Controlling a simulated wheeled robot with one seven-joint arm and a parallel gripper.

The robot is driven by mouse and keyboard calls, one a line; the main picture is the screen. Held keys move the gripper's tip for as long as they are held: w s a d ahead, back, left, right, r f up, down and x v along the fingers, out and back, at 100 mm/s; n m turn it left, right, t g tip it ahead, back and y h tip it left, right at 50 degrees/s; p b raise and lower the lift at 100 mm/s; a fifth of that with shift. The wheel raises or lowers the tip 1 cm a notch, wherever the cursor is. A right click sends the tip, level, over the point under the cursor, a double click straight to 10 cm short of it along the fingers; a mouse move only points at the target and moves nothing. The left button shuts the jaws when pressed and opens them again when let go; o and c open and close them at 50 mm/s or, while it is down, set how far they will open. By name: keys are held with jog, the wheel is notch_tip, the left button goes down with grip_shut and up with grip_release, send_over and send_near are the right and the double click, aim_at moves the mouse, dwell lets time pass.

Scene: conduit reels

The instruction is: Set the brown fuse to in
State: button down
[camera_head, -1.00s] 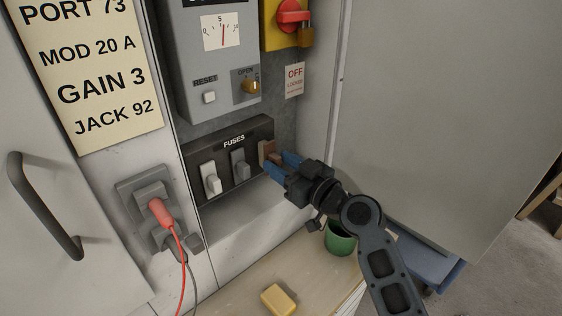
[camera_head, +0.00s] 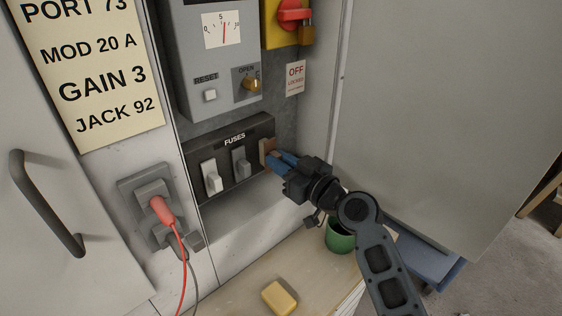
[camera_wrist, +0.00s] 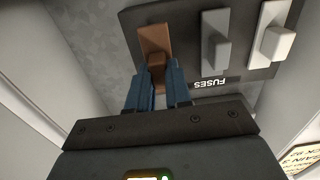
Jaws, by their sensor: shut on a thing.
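The brown fuse (camera_head: 264,152) sits at the right end of the black FUSES panel (camera_head: 228,188). In the wrist view the brown fuse (camera_wrist: 155,42) shows its plate and a raised grip, with the panel (camera_wrist: 262,72) upside down. My gripper (camera_head: 275,160) has its blue fingers shut on the fuse's grip. The fingers (camera_wrist: 158,75) show on both sides of that grip in the wrist view and partly hide it. A grey fuse (camera_head: 241,164) and a white fuse (camera_head: 211,177) sit to the left on the same panel.
Above the panel is a grey meter box (camera_head: 215,60) with a reset button and a brass knob. A red plug (camera_head: 163,209) with a cord is at lower left. A green cup (camera_head: 340,237) and a yellow block (camera_head: 279,297) stand on the wooden top below.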

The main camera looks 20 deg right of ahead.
jog(key=shift+b+x, duration=0.8)
jog(key=shift+x, duration=0.25)
jog(key=shift+w, duration=0.25)
jog(key=shift+r, duration=0.1)
jog(key=shift+a, duration=0.1)
jog(key=c, duration=1.2)
grip_release()
jog(key=shift+o, duration=0.8)
jog(key=shift+w+a, duration=0.1)
jog(key=shift+a, duration=0.05)
